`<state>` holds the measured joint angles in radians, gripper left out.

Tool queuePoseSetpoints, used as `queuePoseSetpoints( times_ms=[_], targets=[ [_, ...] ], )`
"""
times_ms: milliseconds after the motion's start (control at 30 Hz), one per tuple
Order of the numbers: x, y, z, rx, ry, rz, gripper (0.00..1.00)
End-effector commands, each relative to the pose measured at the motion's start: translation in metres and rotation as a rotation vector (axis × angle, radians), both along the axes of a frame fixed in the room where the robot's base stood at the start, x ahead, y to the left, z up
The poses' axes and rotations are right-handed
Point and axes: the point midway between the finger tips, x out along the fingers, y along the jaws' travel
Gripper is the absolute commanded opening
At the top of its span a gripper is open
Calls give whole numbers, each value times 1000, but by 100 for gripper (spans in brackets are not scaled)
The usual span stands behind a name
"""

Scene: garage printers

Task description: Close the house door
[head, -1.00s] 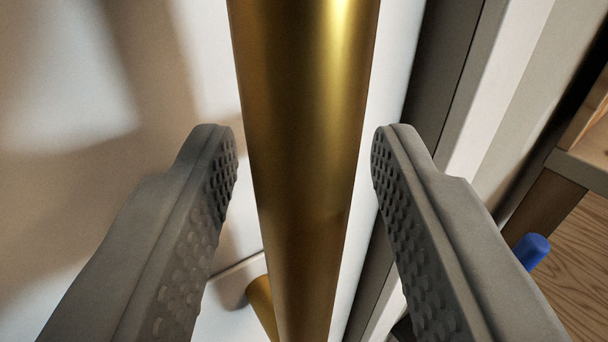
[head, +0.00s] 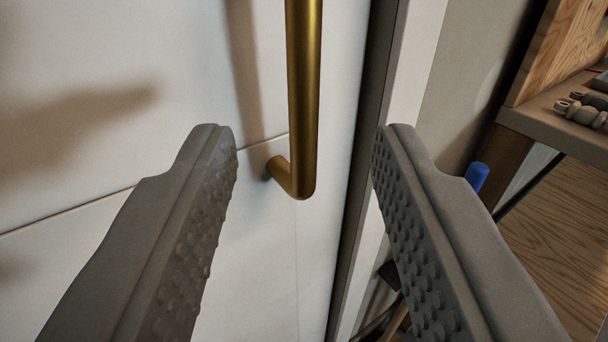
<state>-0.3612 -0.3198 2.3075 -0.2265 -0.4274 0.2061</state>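The white house door (head: 90,150) fills the left and middle of the head view, with thin groove lines across it. A vertical brass bar handle (head: 304,95) stands off the door on a bent mount, and its lower end shows. My gripper (head: 304,150) is open, its two grey textured fingers apart and empty. The handle appears between and beyond the fingertips, touching neither. The door's right edge lies beside the dark frame strip (head: 366,150); I cannot tell whether it is fully shut.
A pale door trim and wall (head: 470,70) stand right of the door. Farther right is a wooden workbench (head: 560,135) with small items on it. A blue-ended object (head: 477,176) sits near the bench, and dark clutter lies low beside the frame.

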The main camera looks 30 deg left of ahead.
Motion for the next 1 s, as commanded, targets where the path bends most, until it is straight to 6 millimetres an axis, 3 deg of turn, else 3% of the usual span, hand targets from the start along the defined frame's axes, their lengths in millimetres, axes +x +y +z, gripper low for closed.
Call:
queuePoseSetpoints(
  times_ms=[200,400,1000],
  targets=[
    [-26,-13,0,1,-2,0,39],
    [-38,-19,0,0,-1,-1,39],
    [-41,-22,1,0,-1,-5,39]
  ],
)
